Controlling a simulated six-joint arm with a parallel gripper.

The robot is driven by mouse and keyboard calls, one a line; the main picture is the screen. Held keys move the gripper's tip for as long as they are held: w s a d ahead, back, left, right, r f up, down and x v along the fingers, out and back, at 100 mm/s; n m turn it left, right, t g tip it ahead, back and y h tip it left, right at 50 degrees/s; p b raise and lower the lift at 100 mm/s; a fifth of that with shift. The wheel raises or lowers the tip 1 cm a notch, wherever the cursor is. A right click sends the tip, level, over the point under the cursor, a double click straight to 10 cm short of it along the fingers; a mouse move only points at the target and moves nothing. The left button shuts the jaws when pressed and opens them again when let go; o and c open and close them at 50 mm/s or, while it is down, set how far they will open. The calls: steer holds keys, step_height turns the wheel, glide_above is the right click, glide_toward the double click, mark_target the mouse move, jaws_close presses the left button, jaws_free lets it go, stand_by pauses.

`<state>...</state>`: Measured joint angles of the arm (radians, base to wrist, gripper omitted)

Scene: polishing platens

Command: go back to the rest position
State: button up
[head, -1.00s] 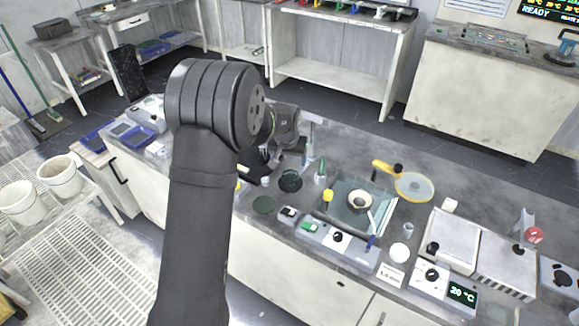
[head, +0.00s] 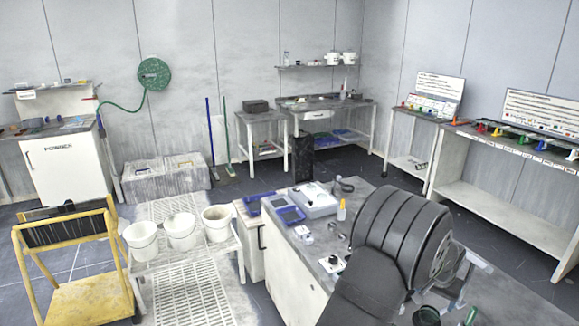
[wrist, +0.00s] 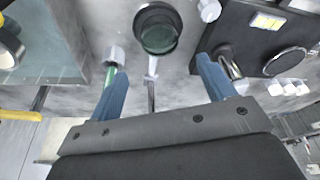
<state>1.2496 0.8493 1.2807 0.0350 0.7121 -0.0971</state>
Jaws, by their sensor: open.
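My gripper (wrist: 162,80) shows in the wrist view with its two blue fingers spread wide apart. It is open and nothing is held between the fingers. It is above the grey bench (wrist: 85,105). Past the fingertips are a round dark green-lidded jar (wrist: 158,32) and a thin metal rod, both apart from the fingers. In the head view my dark arm stands large at the lower right and hides most of my gripper.
A dark box with a round dial (wrist: 285,62) shows in the wrist view.

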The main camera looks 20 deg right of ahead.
mark_target(430, 311)
steer(key=x, duration=0.7)
steer(key=shift+f, duration=0.3)
steer(key=shift+w+d+f, duration=0.1)
steer(key=shift+d+f, duration=0.15)
steer(key=shift+r, duration=1.9)
